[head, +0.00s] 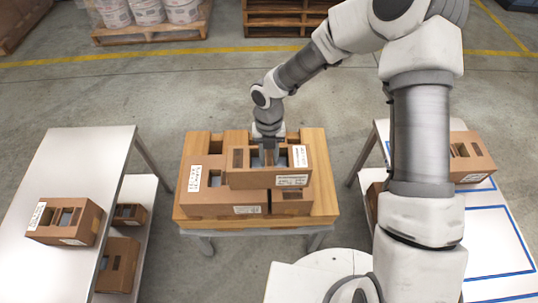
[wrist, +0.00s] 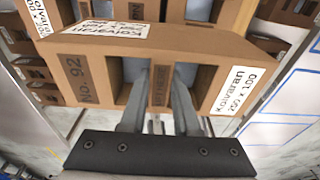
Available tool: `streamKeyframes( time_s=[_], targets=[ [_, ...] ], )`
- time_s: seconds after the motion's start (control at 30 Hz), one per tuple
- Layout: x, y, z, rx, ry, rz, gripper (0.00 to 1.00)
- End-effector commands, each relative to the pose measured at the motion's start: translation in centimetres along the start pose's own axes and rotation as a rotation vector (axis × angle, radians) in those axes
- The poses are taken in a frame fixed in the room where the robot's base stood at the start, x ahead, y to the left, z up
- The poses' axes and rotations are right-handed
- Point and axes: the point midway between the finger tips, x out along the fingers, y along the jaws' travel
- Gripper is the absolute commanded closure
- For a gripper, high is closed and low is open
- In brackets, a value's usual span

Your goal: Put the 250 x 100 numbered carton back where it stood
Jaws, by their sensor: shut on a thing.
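The carton (head: 255,181) is brown with openings in its top and white labels. In the wrist view the carton (wrist: 108,85) shows "No. 92" and a label reading "Kolvaran" with a size ending in 100; the first figure is blurred. My gripper (head: 269,158) reaches down from above. In the wrist view my gripper (wrist: 160,85) has its fingers in the two openings, shut on the bar between them. The carton is over other cartons (head: 225,206) on the wooden-topped table (head: 325,190); I cannot tell whether it touches them.
A pale table (head: 85,165) at left bears a carton (head: 65,222), with cartons (head: 115,262) on its lower shelf. At right a blue-lined table (head: 500,245) bears another carton (head: 470,158); my arm hides part of it. Pallets (head: 150,35) stand at the back. Open floor lies between.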

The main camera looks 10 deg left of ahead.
Motion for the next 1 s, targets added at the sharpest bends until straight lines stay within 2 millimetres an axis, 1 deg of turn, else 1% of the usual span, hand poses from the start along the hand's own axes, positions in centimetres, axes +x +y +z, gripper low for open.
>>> streamKeyframes(
  time_s=[0.03, 0.1, 0.6, 0.77, 1.0],
  targets=[
    [0.6, 0.0, 0.1, 0.000, 0.000, 0.000, 1.00],
    [1.1, 0.0, 0.2, 0.000, -0.001, 0.000, 1.00],
    [4.3, 0.0, 0.6, 0.000, -0.001, 0.001, 1.00],
    [4.7, 0.0, 0.6, 0.000, -0.001, 0.000, 1.00],
    [4.6, 0.0, 0.6, 0.000, -0.001, 0.000, 1.00]
  ],
)
